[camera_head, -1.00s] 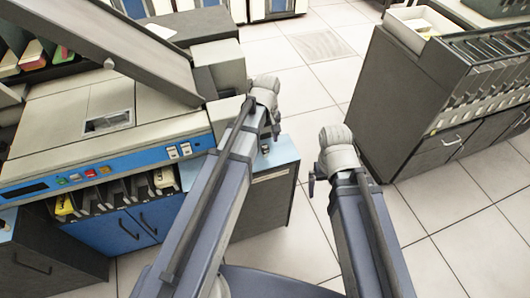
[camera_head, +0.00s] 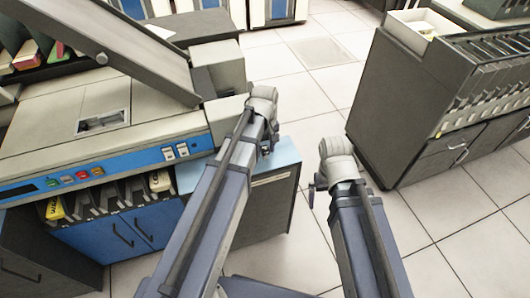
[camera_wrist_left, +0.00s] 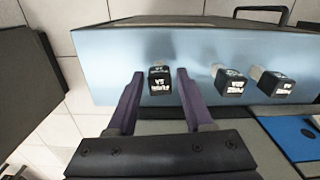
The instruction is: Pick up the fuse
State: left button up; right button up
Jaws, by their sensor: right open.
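In the left wrist view, a small black fuse (camera_wrist_left: 160,79) with white lettering, including what looks like "5A", stands on a pale blue panel. My left gripper (camera_wrist_left: 159,88) is open, with one purple finger on each side of the fuse and a gap visible on both sides. Two similar dark pieces, a middle one (camera_wrist_left: 231,81) and a right one (camera_wrist_left: 275,84), stand on the same panel. In the head view, my left gripper (camera_head: 268,143) is over the blue-topped cabinet end, and the fuse is hidden or too small to tell. My right gripper (camera_head: 312,188) hangs over the floor, away from the machine.
The grey and blue card machine (camera_head: 100,150) with its raised lid (camera_head: 140,50) stands at the left, close to my left arm. A dark cabinet with slots (camera_head: 420,100) stands at the right. Bare tiled floor (camera_head: 310,90) lies between them.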

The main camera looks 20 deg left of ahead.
aim_at(265, 148)
pick_arm(q)
grip_shut()
jog(key=shift+r, duration=0.1)
dwell(0.4)
notch_tip(265, 148, up, 10)
jog(key=p, duration=1)
